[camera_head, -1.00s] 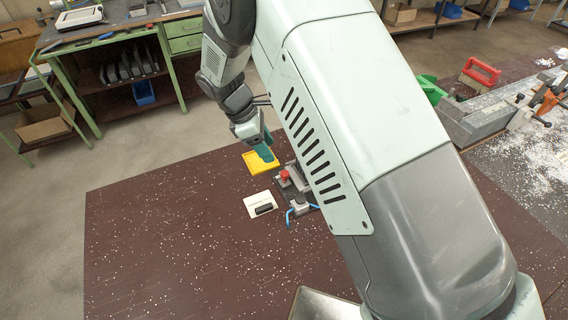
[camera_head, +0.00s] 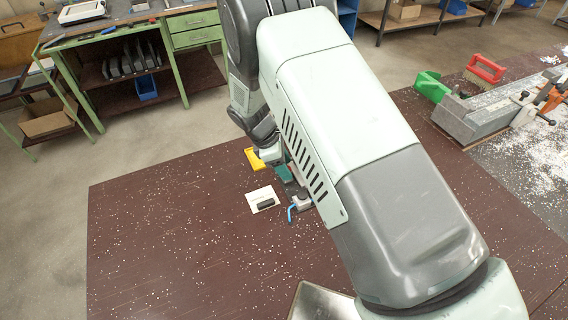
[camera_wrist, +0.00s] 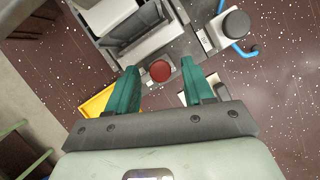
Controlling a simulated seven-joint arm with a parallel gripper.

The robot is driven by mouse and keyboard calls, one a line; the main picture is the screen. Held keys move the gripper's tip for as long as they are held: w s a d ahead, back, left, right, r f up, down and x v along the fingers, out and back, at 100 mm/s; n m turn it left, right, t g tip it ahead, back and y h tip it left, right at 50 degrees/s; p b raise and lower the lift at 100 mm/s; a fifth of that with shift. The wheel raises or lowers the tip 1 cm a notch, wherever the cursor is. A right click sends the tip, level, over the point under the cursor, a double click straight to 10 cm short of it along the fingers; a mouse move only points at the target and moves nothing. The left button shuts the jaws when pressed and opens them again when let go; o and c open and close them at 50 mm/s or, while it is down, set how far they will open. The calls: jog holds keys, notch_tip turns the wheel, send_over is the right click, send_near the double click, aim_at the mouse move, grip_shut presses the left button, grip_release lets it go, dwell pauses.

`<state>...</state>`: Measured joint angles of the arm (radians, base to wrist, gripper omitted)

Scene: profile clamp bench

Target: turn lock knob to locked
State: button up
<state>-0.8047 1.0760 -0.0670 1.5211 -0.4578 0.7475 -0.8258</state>
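The red round lock knob (camera_wrist: 160,70) sits on the dark base of the grey clamp fixture (camera_wrist: 150,30) in the wrist view. My gripper (camera_wrist: 159,79) is open, with its two green fingers apart and the knob showing between their tips. I cannot tell whether the fingers are level with the knob or above it, and no contact is clear. In the head view my gripper (camera_head: 284,173) is over the fixture, and my arm hides the knob and most of the clamp.
A yellow tray (camera_head: 254,159) lies beside the fixture. A white card (camera_head: 254,203) with a black piece (camera_head: 266,203) is nearby. A blue hose (camera_head: 290,213) curves from the fixture's near end. The brown table (camera_head: 180,240) is clear on the left, apart from pale specks.

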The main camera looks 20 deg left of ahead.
grip_shut()
jog(key=shift+m, duration=0.3)
jog(key=m, duration=0.1)
jog(key=m+g, duration=0.1)
jog(key=m, duration=0.1)
jog(key=shift+w+g, duration=0.2)
jog(key=shift+g, duration=0.1)
jog(key=m+g, duration=0.1)
jog(key=m, duration=0.4)
jog(key=shift+w+g, duration=0.15)
jog(key=shift+g, duration=0.25)
jog(key=m+g, duration=0.1)
jog(key=m, duration=0.3)
jog(key=shift+w+d+y, duration=0.1)
jog(key=shift+y, duration=0.3)
jog(key=shift+m+g+y, duration=0.4)
jog(key=shift+m+g, duration=0.3)
jog(key=shift+m, duration=1.4)
